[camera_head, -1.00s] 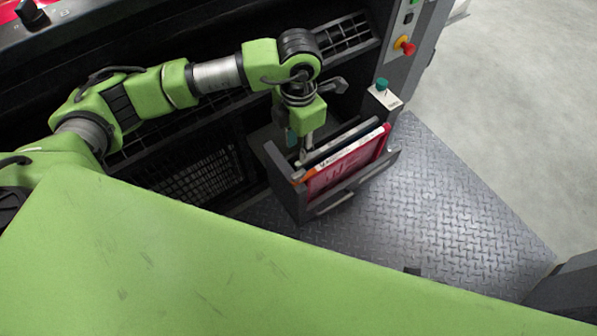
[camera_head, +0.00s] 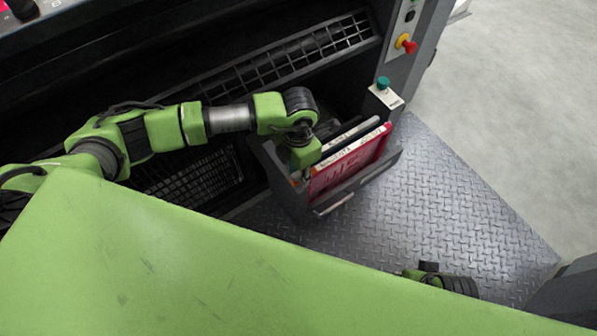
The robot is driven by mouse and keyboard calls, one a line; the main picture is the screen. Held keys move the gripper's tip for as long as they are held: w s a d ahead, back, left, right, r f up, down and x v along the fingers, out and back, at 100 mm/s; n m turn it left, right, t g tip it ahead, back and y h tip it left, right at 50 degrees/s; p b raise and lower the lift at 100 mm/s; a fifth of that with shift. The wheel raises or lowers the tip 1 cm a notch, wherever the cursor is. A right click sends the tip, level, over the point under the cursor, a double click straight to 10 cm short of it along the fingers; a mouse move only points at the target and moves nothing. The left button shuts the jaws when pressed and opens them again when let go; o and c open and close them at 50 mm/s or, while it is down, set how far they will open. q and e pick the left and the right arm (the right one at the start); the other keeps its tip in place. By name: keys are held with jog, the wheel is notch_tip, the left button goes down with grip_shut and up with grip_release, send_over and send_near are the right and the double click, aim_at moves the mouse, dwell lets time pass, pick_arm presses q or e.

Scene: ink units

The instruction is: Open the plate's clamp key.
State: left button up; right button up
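A red plate (camera_head: 347,168) with a pale upper edge stands upright in a dark pulled-out holder (camera_head: 288,197) at the front of the machine. A dark panel with a light edge stands just behind it. My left arm comes in from the left, and my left gripper (camera_head: 303,174) points down at the holder's left end, beside the plate's left edge. The wrist covers most of its fingers, so opening and any contact are unclear. I cannot make out the clamp key; it may be hidden behind the wrist. My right gripper cannot be made out.
A green button (camera_head: 383,83) on a pale box and a red knob on yellow (camera_head: 407,44) sit right of the holder. Dark grilles (camera_head: 300,55) lie behind my arm. The diamond-plate floor (camera_head: 440,200) is clear to the right.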

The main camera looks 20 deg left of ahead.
pick_arm(q)
jog(key=shift+c, duration=0.3)
grip_shut()
